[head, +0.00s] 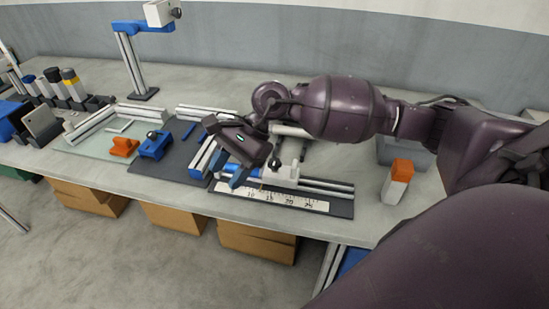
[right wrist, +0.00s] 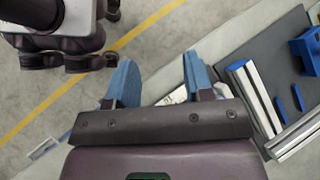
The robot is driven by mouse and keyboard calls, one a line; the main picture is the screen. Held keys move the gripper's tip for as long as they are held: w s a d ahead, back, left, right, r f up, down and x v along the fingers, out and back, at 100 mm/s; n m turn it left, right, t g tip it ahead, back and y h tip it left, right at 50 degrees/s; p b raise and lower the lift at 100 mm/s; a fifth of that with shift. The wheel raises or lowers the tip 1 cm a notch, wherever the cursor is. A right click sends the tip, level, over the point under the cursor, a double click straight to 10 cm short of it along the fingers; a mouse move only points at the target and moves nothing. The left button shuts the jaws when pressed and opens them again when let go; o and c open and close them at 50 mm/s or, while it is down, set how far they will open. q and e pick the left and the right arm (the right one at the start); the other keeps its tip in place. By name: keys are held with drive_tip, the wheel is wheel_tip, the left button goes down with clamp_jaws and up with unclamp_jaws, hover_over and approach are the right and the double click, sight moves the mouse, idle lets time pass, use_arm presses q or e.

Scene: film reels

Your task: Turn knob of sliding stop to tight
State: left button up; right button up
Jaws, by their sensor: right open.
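A white sliding stop (head: 288,170) with a small black knob (head: 274,162) sits at the aluminium rail (head: 315,187) of the ruler fixture on the table. Whether the knob is tight cannot be told. My right gripper (head: 227,178) is over the fixture's left end, left of the stop and apart from the knob, its blue fingers pointing down. In the right wrist view the gripper (right wrist: 158,75) is open with nothing between its fingers. The stop and knob cannot be made out in that view. My left gripper is not in view.
A white ruler (head: 265,197) runs along the fixture's front. An orange-topped block (head: 398,180) and a grey bin (head: 405,153) stand to the right. Cardboard boxes (head: 255,241) stand below the table.

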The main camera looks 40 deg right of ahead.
sight(274, 162)
drive_tip(key=w+d+r+n+h, duration=0.1)
drive_tip(key=w+d+h, duration=0.1)
drive_tip(key=d+h, duration=0.35)
drive_tip(key=w+d+r+n+h, duration=0.1)
drive_tip(key=w+d+r+h, duration=0.15)
drive_tip(key=d, duration=0.65)
drive_tip(key=f, duration=1.1)
drive_tip(key=shift+s+a+f, duration=0.15)
drive_tip(key=shift+s+a, duration=0.05)
drive_tip(key=shift+s, duration=0.15)
drive_tip(key=c, duration=0.6)
